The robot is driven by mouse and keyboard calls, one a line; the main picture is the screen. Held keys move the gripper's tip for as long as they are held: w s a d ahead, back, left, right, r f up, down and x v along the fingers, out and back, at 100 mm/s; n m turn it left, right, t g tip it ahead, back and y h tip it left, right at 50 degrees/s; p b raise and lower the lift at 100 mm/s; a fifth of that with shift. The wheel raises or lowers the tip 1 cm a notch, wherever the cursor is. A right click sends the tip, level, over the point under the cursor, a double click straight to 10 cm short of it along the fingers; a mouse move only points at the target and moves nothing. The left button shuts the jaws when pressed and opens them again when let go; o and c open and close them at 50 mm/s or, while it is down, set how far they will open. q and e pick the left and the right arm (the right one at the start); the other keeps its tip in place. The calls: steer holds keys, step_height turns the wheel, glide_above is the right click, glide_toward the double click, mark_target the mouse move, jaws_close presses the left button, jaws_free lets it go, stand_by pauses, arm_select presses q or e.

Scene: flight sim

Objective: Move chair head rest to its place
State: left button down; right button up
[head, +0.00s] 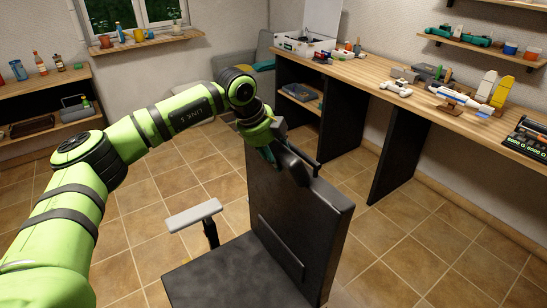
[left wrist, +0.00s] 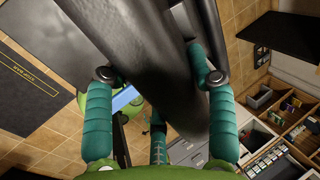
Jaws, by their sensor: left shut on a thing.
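The dark chair head rest (head: 293,168) is at the top of the chair's black back (head: 318,208). The chair has a black seat (head: 225,275) and a grey armrest (head: 193,214). My right gripper is not in view.
A long wooden workbench (head: 410,100) with tools and models runs along the right wall. A wooden shelf unit (head: 45,110) with bottles stands at the far left. A grey sofa (head: 245,68) is at the back. The tiled floor around the chair is clear.

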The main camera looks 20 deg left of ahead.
arm_select(q)
steer(key=shift+s+a+f, duration=0.1)
steer(key=shift+s+f, duration=0.3)
steer(key=shift+f, duration=0.35)
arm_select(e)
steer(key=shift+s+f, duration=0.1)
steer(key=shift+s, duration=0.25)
arm_select(q)
steer(key=shift+c, duration=2)
jaws_free()
steer(key=shift+w, duration=0.1)
steer(key=shift+a+r, duration=0.1)
steer(key=shift+r, duration=0.2)
steer(key=v, duration=1.1)
steer(key=shift+r, duration=0.3)
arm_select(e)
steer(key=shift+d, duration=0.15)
